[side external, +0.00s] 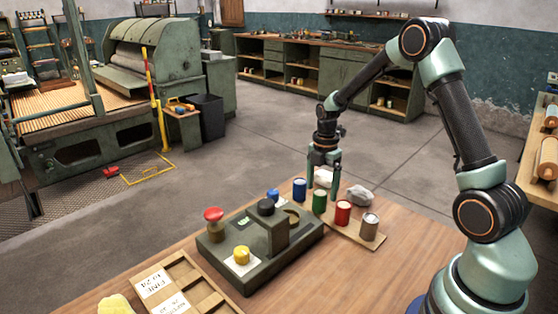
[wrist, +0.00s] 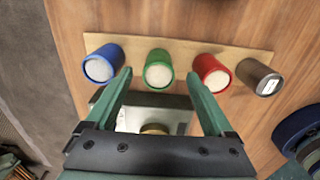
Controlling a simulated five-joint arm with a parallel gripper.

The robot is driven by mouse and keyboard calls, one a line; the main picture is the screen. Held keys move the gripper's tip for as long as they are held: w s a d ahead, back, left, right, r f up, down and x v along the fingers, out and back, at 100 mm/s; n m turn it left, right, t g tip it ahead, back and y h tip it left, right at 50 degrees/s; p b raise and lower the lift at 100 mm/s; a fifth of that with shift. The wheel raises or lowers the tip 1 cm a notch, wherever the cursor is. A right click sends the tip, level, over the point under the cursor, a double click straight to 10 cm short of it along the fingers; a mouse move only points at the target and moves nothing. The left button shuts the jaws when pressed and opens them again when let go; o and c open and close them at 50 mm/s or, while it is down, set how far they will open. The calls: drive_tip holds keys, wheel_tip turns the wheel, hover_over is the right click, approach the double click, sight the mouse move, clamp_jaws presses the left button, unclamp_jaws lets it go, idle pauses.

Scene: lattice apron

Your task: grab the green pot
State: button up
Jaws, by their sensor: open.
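The green pot (side external: 319,202) stands upright on a thin wooden strip (side external: 352,229), in a row between a blue pot (side external: 299,189) and a red pot (side external: 342,213). In the wrist view the green pot (wrist: 158,70) shows a pale top inside a green rim. My gripper (side external: 324,183) is open and points down at the row. In the wrist view its two fingers (wrist: 158,75) lie on either side of the green pot, with their tips close to its sides. I cannot tell whether they touch it.
A grey-brown pot (side external: 369,226) ends the row. A dark green control box (side external: 262,243) with a red button (side external: 213,214) and a yellow knob (side external: 241,255) stands left of the strip. The table front (side external: 375,285) is bare.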

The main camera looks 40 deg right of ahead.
sight(320, 192)
wheel_tip(320, 192, down, 4)
drive_tip(key=shift+w+a+r, duration=0.1)
drive_tip(key=shift+r, duration=0.15)
clamp_jaws()
drive_tip(key=shift+r, duration=0.2)
